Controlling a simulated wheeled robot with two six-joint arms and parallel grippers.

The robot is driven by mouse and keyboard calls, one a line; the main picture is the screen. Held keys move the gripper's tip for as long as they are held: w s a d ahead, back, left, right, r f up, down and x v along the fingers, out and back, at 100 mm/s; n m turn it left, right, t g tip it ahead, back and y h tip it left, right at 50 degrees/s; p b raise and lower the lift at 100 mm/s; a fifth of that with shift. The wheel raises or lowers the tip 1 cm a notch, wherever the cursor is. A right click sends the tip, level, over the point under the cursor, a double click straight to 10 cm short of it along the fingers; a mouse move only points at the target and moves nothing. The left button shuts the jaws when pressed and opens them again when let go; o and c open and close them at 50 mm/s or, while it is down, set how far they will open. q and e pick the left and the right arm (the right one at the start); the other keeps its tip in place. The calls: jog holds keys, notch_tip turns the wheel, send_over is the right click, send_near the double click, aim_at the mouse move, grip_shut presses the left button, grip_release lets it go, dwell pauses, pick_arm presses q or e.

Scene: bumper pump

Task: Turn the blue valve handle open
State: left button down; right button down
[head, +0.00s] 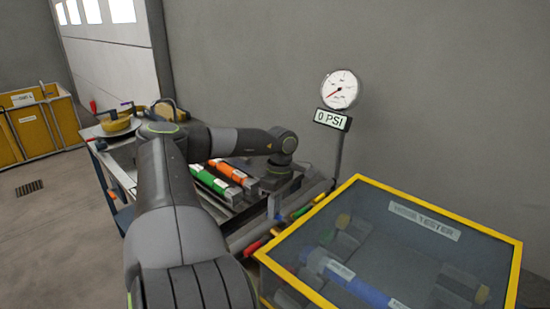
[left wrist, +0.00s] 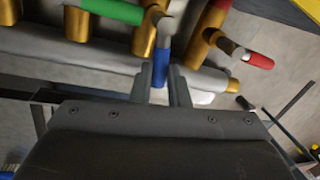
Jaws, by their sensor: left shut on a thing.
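In the left wrist view, the blue valve handle (left wrist: 160,68) sits between the two fingers of my left gripper (left wrist: 161,88), which is shut on it. The handle points toward the gripper from a metal stem among brass valve bodies. My right gripper is not in view.
A green handle (left wrist: 112,12) and a red handle (left wrist: 252,60) flank the blue one. A gauge (head: 341,89) above a "0 PSI" display (head: 332,120) stands behind. A yellow-framed tester case (head: 405,183) is close on the right.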

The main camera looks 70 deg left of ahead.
pick_arm(q)
jog(key=shift+w+a+f+m+b, duration=0.15)
jog(key=shift+w+m+b, duration=0.2)
jog(key=shift+m+b, duration=0.45)
jog(key=shift+w+a+m+y, duration=0.1)
jog(key=shift+w+m+y, duration=0.15)
jog(key=shift+m, duration=0.45)
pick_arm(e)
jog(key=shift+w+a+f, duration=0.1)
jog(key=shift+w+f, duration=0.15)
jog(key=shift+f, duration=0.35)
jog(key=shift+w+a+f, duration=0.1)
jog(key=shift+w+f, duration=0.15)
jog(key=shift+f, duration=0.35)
pick_arm(q)
jog(key=c, duration=1.4)
grip_release()
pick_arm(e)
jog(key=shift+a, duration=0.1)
pick_arm(q)
jog(key=shift+r, duration=0.2)
